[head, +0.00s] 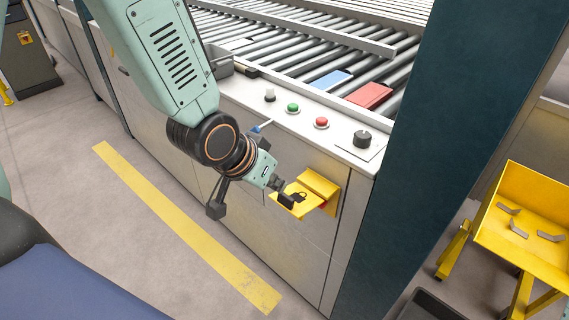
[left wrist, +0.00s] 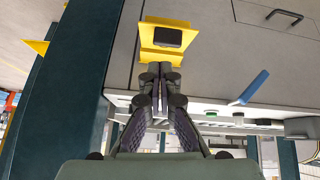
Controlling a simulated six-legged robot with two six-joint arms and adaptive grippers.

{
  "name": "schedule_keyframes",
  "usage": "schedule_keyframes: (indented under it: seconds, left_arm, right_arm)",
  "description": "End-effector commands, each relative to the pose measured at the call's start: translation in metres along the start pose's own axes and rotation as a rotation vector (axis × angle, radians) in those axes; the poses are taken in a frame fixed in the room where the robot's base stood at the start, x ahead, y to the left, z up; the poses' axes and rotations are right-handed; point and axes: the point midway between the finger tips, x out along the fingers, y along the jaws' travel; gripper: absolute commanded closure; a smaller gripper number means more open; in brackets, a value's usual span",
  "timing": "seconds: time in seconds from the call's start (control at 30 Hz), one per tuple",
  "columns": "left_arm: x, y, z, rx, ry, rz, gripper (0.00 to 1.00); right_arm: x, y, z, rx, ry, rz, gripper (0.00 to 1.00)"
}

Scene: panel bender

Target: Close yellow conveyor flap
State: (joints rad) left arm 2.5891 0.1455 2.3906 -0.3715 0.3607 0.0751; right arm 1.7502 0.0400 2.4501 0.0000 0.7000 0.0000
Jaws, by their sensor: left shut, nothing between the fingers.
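The yellow flap (head: 304,206) juts out from the grey front panel of the conveyor, below the control ledge. My right gripper is not in view.
Red button (head: 321,122), green button (head: 292,107) and black knob (head: 362,138) sit on the ledge above the flap. A dark teal post (head: 420,160) stands to the right. A yellow bin (head: 530,215) with metal pieces is farther right. Floor in front is clear.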

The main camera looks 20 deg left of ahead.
Motion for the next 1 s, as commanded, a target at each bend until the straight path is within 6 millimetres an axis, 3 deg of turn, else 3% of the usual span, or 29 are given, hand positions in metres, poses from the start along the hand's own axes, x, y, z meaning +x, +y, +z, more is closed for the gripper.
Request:
schedule_keyframes:
  seconds: [0.03,0.13,0.23,0.37,0.57,1.0]
  left_arm:
    - [-0.026,0.002,-0.024,0.029,0.016,0.004,1.00]
    - [-0.053,0.003,-0.044,0.084,0.009,0.005,1.00]
    - [-0.068,0.001,-0.050,0.129,-0.023,-0.002,1.00]
    - [-0.069,-0.002,-0.043,0.151,-0.061,-0.009,1.00]
    - [-0.050,-0.003,-0.040,0.153,-0.069,-0.011,1.00]
    - [0.029,-0.003,-0.034,0.153,-0.067,-0.009,1.00]
  right_arm:
    - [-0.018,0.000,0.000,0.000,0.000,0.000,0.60]
    - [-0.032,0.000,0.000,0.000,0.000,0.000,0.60]
    - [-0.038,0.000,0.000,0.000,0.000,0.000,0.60]
    - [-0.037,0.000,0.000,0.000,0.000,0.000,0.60]
    - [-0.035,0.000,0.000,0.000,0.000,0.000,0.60]
    - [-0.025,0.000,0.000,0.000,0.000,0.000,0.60]
